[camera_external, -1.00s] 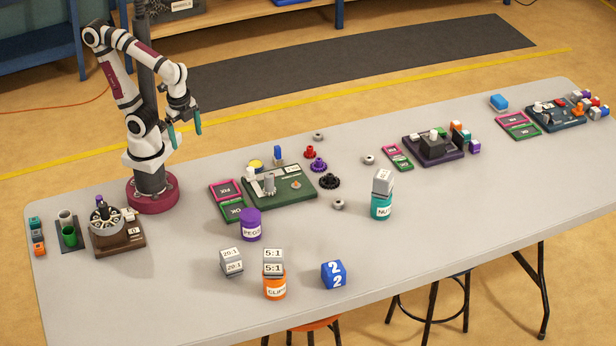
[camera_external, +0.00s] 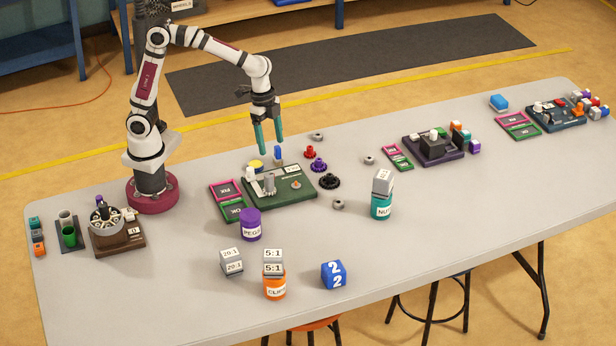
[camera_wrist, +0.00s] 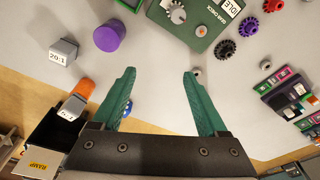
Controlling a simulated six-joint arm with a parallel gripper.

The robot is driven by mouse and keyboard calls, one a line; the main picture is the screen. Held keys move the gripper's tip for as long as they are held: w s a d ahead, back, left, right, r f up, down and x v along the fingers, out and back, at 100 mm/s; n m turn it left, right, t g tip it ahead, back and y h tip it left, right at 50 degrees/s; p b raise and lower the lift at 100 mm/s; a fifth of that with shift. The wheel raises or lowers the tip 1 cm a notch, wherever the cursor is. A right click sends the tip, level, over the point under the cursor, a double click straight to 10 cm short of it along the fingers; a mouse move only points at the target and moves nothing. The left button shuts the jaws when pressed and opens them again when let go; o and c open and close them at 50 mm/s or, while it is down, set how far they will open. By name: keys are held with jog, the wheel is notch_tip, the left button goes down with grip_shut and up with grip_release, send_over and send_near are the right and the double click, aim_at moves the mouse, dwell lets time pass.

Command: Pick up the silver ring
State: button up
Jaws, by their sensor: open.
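Three small grey ring-shaped pieces lie on the table in the outside view: one at the back (camera_external: 318,136), one to the right of the gears (camera_external: 368,159), and one in front of the black gear (camera_external: 338,204). They look alike, and I cannot tell which is the silver ring. My gripper (camera_external: 271,148) is open and empty, fingers pointing down, above the back of the green gear board (camera_external: 300,198). In the wrist view my gripper (camera_wrist: 160,72) has its fingers wide apart.
Red (camera_external: 309,152), purple (camera_external: 318,165) and black (camera_external: 329,181) gears stand right of the board. A teal jar with a grey cube (camera_external: 381,206), a purple jar (camera_external: 250,222) and an orange jar (camera_external: 274,289) stand nearer the front. The table right of the teal jar is clear.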

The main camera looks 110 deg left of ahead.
jog(key=n+t, duration=0.2)
send_near(338, 202)
jog(key=x, duration=0.8)
jog(key=shift+w+f, duration=0.1)
grip_shut()
